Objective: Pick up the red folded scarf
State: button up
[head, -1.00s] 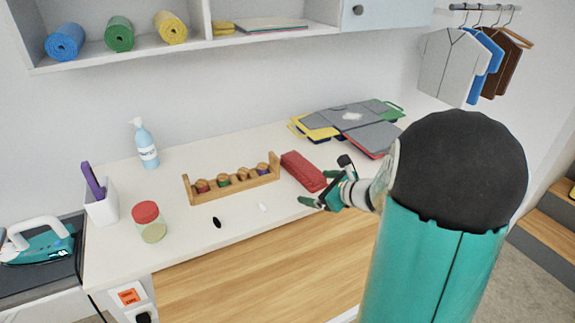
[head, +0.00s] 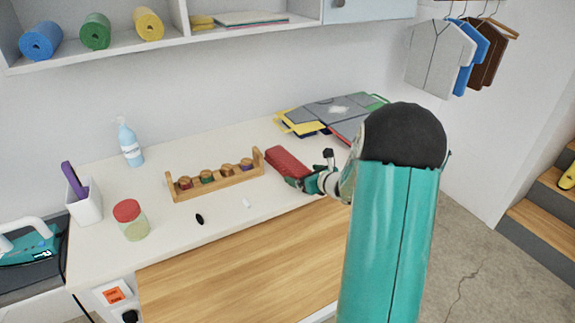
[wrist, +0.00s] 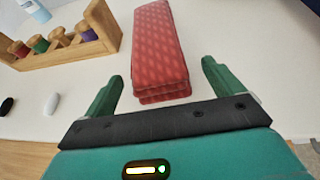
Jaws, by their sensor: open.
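The red folded scarf (head: 287,162) lies on the white counter, just right of the wooden spool rack. In the wrist view the scarf (wrist: 160,45) is a long patterned red stack, its near end facing me. My gripper (head: 308,170) is at the near right end of the scarf in the head view, where my arm hides part of it. In the wrist view my gripper (wrist: 162,82) is open, with one green finger on each side of the scarf's near end. Gaps show between the fingers and the scarf.
The wooden rack (head: 218,184) with several thread spools stands close left of the scarf. Grey and yellow folded items (head: 335,115) lie behind. A black oval (head: 199,219) and a white oval (head: 248,203) lie near the front edge. A red-lidded jar (head: 131,222) stands at left.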

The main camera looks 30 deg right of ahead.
aim_at(297, 172)
jog(key=x, duration=0.4)
jog(key=shift+w+a, duration=0.15)
jog(key=c, duration=1.1)
jog(key=shift+c, duration=0.2)
